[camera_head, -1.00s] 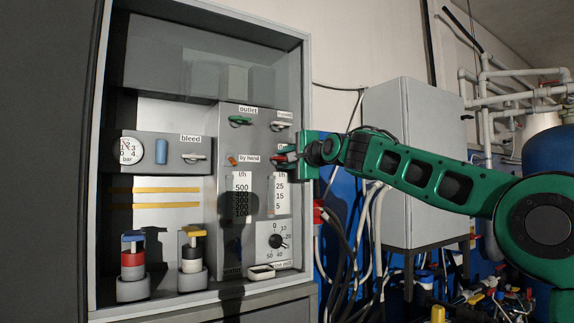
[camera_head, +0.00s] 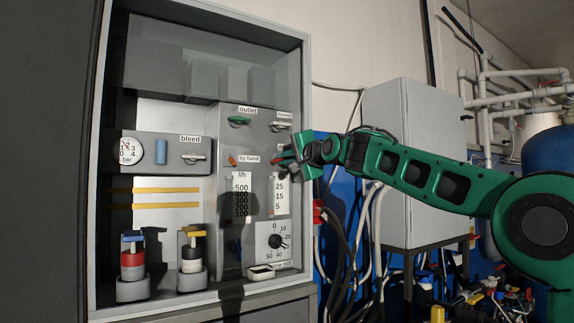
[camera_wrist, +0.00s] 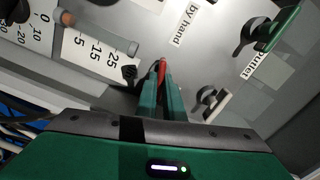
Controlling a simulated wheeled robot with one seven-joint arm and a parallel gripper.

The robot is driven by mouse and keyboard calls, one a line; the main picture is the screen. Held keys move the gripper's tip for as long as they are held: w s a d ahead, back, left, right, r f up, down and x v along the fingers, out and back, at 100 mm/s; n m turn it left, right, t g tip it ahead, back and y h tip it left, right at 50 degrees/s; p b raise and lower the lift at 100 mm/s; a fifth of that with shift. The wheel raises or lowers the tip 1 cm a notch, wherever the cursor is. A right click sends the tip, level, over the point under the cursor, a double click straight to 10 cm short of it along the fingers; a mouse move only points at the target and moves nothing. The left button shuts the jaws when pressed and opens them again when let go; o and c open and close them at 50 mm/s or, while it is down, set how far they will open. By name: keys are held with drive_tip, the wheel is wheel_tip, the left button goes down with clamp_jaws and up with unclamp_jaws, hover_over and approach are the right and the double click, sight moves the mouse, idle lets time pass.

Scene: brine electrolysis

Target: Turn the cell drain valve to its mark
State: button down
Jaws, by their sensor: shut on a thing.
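A red lever (camera_wrist: 162,68) on the grey panel shows in the wrist view, its end between the two fingers of my gripper (camera_wrist: 161,88). I take it to be the cell drain valve; its label and mark are not visible. In the head view my gripper (camera_head: 281,154) is at the right part of the panel, shut on this lever and covering most of it. The gripper is tilted there.
Close by are the green outlet lever (camera_head: 239,121), a pale lever (camera_head: 281,127) and the orange by-hand knob (camera_head: 233,160). Flow scales (camera_head: 281,196) and a black dial (camera_head: 277,241) lie below. The cabinet frame (camera_head: 306,100) stands right of the panel.

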drive_tip(key=shift+w+f+n, duration=0.1)
drive_tip(key=shift+f+n, duration=0.05)
drive_tip(key=shift+n, duration=2.2)
drive_tip(key=shift+w+f+n, duration=0.1)
drive_tip(key=shift+n, duration=2.2)
drive_tip(key=shift+f+n, duration=0.15)
drive_tip(key=shift+n, duration=2.2)
drive_tip(key=shift+d, duration=0.1)
drive_tip(key=c, duration=1.9)
unclamp_jaws()
drive_tip(key=shift+w, duration=0.15)
drive_tip(key=shift+o, duration=0.2)
drive_tip(key=shift+s+r+n, duration=0.2)
drive_tip(key=shift+n, duration=0.1)
drive_tip(key=v, duration=1)
drive_tip(key=shift+s+d, duration=0.25)
drive_tip(key=shift+s, duration=0.05)
